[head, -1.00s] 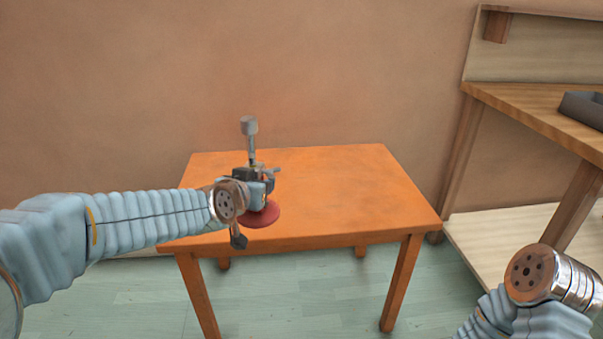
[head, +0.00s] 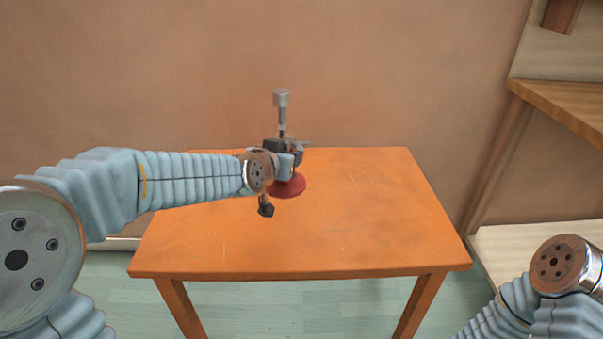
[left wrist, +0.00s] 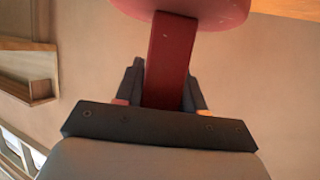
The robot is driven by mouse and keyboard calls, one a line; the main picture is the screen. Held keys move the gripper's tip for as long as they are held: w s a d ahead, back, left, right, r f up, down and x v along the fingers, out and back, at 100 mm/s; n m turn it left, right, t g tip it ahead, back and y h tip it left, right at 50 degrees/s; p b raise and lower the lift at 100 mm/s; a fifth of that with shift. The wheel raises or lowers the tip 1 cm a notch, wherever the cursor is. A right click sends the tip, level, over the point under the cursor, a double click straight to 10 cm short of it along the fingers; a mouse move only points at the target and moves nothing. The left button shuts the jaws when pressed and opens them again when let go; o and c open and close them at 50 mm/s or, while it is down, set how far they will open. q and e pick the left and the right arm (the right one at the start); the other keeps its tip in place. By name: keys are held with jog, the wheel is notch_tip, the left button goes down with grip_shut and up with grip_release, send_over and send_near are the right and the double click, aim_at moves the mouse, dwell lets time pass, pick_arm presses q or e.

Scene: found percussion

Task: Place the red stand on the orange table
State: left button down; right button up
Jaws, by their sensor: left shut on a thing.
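The red stand has a round red base (head: 288,187) and a red post (left wrist: 170,58). The base also shows at the top of the left wrist view (left wrist: 195,8). My left gripper (head: 290,152) is shut on the post; its dark fingers show on both sides of the post in the left wrist view (left wrist: 164,88). In the head view the gripper hides most of the post. The base appears over the far middle part of the orange table (head: 350,225); I cannot tell whether it touches the top. My right gripper is out of view.
The visible orange tabletop looks bare. A plain wall (head: 400,70) stands behind it. A wooden shelf unit (head: 565,105) is at the right, with a lower board (head: 530,245) beside the table. My right arm is at the lower right.

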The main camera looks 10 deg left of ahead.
pick_arm(q)
jog(key=shift+w+f+b, duration=4)
jog(key=shift+w+f, duration=2.05)
jog(key=shift+f, duration=0.05)
jog(key=shift+f, duration=0.1)
jog(key=shift+f, duration=0.15)
jog(key=c, duration=0.7)
grip_release()
